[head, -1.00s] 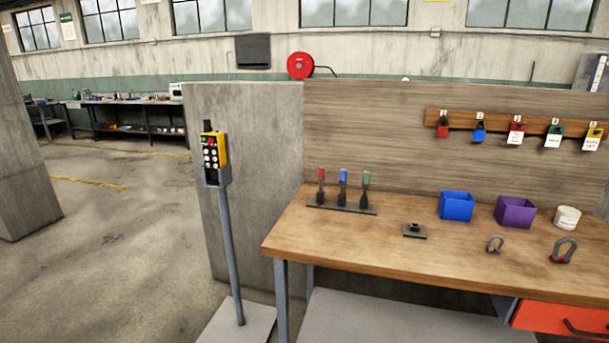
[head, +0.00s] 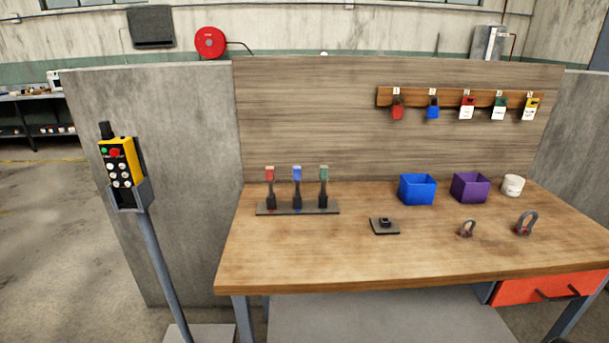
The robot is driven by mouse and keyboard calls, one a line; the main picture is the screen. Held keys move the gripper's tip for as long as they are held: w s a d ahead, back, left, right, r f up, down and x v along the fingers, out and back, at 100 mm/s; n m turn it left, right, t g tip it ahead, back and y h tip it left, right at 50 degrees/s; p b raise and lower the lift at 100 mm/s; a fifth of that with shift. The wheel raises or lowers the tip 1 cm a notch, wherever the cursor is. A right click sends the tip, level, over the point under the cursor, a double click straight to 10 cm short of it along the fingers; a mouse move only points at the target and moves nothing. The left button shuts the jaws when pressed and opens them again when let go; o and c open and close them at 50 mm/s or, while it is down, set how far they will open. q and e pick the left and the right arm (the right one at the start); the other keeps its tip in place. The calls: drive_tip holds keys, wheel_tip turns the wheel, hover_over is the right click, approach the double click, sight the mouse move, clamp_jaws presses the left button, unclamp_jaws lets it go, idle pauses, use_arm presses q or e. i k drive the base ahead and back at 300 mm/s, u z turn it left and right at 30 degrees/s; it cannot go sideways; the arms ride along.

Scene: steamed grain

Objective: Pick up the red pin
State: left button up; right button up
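A dark rack (head: 318,209) stands at the back left of the wooden workbench. It holds three upright pieces: a red-topped pin (head: 270,174) at the left, a blue-topped one (head: 297,174) in the middle and a green-topped one (head: 323,174) at the right. Their lower parts are dark. A small grey shackle (head: 467,229) and a larger one (head: 525,223) stand on the bench at the right, with reddish spots at their lower ends. Neither of my grippers is in view.
On the workbench (head: 330,262) are a small dark plate (head: 385,229), a blue bin (head: 417,189), a purple bin (head: 470,187) and a white tub (head: 512,185). Several padlocks hang from a wooden rail (head: 448,97). A yellow control pendant (head: 118,165) stands left. The bench's front left is clear.

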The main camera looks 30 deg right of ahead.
sight(269, 173)
drive_tip(key=z, duration=0.7)
drive_tip(key=i, duration=0.65)
drive_tip(key=z, duration=0.7)
